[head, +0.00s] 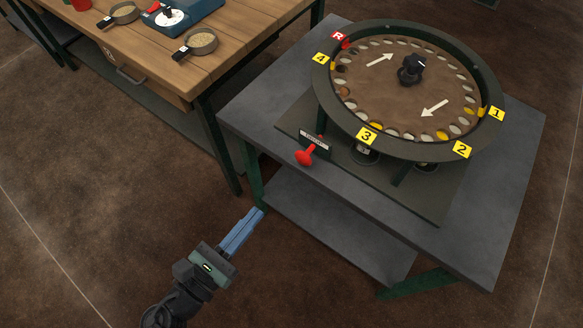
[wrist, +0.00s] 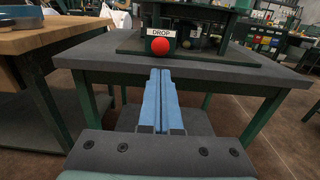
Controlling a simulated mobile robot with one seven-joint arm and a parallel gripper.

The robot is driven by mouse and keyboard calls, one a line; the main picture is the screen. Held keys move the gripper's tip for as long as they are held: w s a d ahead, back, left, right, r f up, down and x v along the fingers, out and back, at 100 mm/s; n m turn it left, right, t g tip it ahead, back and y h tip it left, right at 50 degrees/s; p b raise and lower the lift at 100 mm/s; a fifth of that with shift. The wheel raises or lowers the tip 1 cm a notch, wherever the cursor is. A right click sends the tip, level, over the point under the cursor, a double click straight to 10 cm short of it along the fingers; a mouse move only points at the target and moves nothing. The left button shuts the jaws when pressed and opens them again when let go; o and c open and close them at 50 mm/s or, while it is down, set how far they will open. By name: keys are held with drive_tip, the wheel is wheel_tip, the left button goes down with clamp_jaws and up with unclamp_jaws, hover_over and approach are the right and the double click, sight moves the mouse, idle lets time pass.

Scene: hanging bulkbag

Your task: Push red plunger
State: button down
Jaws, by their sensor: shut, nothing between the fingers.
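The red plunger (head: 305,156) sticks out from the front of the dark base plate under the round wheel device (head: 345,122), on the grey table. In the wrist view the red plunger (wrist: 160,46) shows as a round red knob just below a white label reading DROP (wrist: 161,33). My gripper (head: 258,214) has blue fingers, closed together and empty. It is in front of the table, below and to the left of the plunger in the head view. In the wrist view my gripper (wrist: 160,72) points toward the table edge, with its tips just below the knob and apart from it.
The grey table (head: 490,235) has a lower shelf (head: 330,225). A wooden table (head: 150,70) at the left holds two pans (head: 201,42) and a blue device (head: 185,12). Yellow number tags ring the wheel. Open floor lies in front of the grey table.

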sight(301, 160)
drive_tip(key=x, duration=1.3)
drive_tip(key=shift+w+d, duration=0.1)
drive_tip(key=x, duration=0.2)
drive_tip(key=shift+w+d, duration=0.2)
drive_tip(key=shift+w, duration=0.05)
drive_tip(key=shift+w+d, duration=0.15)
drive_tip(key=shift+w, duration=0.1)
drive_tip(key=shift+r, duration=0.1)
drive_tip(key=shift+d+r, duration=0.1)
